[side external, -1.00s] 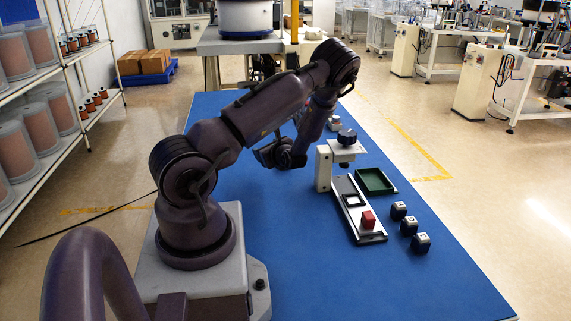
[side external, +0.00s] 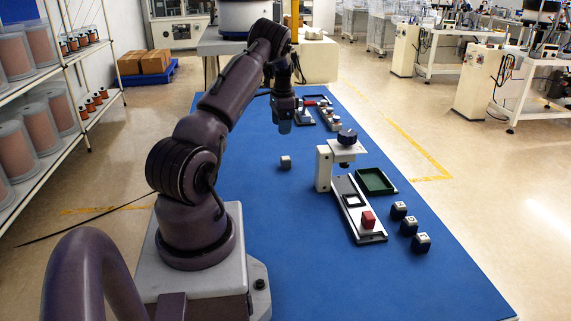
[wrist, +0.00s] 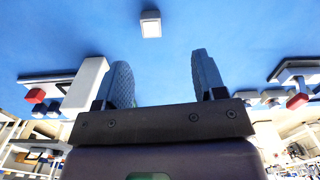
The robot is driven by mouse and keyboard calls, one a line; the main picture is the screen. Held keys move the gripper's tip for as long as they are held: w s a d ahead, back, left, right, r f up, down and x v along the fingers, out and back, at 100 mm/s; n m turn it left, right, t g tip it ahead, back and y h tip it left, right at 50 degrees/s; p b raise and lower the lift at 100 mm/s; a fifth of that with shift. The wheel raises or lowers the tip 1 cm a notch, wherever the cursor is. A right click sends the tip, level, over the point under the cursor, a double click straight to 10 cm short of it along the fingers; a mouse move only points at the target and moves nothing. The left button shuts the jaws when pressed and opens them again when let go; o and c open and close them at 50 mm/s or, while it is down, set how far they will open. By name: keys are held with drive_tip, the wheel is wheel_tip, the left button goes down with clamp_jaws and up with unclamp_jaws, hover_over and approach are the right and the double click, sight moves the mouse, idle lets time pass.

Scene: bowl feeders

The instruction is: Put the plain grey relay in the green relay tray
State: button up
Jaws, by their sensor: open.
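The plain grey relay (side external: 286,162) is a small light block alone on the blue mat, left of the press fixture. It also shows in the wrist view (wrist: 151,23), near the top edge, beyond and between my fingertips. The green relay tray (side external: 375,182) lies right of the fixture and looks empty. My gripper (side external: 284,127) is above the mat, further back than the grey relay and apart from it. In the wrist view my gripper (wrist: 160,80) has its two fingers wide apart with nothing between them.
A white press fixture with a dark knob (side external: 347,138) stands between relay and tray. Its slide plate (side external: 371,236) carries a red block (side external: 368,220). Several dark blocks with light tops (side external: 409,226) lie to the right. A second fixture (side external: 328,118) stands at the back.

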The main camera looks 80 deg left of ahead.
sight(284, 158)
drive_tip(key=shift+m, duration=0.7)
drive_tip(key=f, duration=0.7)
drive_tip(key=shift+w+d+f, duration=0.25)
drive_tip(key=shift+w+f, duration=0.05)
drive_tip(key=shift+f, duration=0.05)
drive_tip(key=shift+d+f, duration=0.2)
drive_tip(key=shift+f, duration=1.15)
drive_tip(key=shift+d+f, duration=0.15)
drive_tip(key=shift+f, duration=1.2)
drive_tip(key=shift+c, duration=0.5)
drive_tip(key=c, duration=1)
drive_tip(key=shift+r, duration=0.1)
